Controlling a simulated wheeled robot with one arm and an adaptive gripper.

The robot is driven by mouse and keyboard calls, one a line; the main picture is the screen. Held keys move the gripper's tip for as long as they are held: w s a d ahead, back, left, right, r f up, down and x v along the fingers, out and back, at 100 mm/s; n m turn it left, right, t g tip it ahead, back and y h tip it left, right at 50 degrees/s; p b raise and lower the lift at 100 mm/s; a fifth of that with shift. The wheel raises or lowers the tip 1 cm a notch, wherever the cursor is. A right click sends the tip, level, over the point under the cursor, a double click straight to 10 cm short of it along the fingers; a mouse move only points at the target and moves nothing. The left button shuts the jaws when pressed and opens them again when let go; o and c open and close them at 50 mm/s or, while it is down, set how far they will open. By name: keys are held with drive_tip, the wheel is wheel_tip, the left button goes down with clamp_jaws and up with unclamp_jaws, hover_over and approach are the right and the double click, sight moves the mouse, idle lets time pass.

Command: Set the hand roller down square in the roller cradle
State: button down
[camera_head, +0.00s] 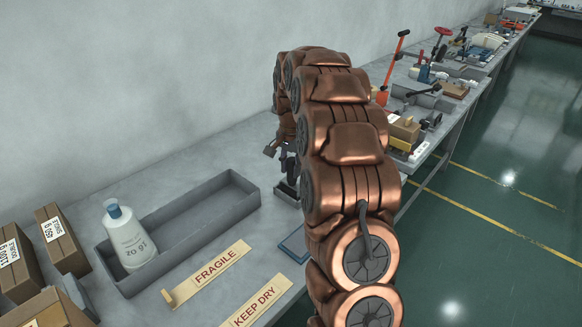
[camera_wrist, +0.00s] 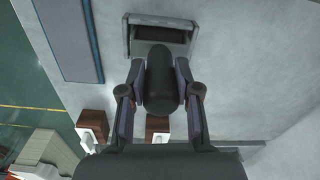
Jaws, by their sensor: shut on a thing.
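My gripper (camera_wrist: 159,72) is shut on the hand roller (camera_wrist: 160,90), a dark, rounded body between its two fingers in the wrist view. In the head view my gripper (camera_head: 283,155) is partly hidden behind my copper arm. The roller cradle (camera_wrist: 133,40) is a small grey frame with a dark inside, just beyond the roller's tip at the top of the wrist view. In the head view a grey edge, apparently the cradle (camera_head: 285,191), shows below my gripper; my arm covers the rest. I cannot tell whether roller and cradle touch.
A long grey tray (camera_head: 243,207) holding a white bottle (camera_head: 130,240) stands left of my arm. Labelled strips (camera_head: 205,275) and a blue bar (camera_wrist: 66,38) lie near the front edge. Brown boxes (camera_head: 60,240) stand at far left. Bare bench lies behind the tray.

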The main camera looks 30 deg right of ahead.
drive_tip(key=c, duration=0.7)
unclamp_jaws()
drive_tip(key=shift+c, duration=0.2)
drive_tip(key=shift+r, duration=0.1)
wheel_tip(320, 180, up, 11)
drive_tip(key=shift+s+f, duration=0.1)
drive_tip(key=shift+a+r, duration=0.1)
drive_tip(key=shift+r, duration=0.4)
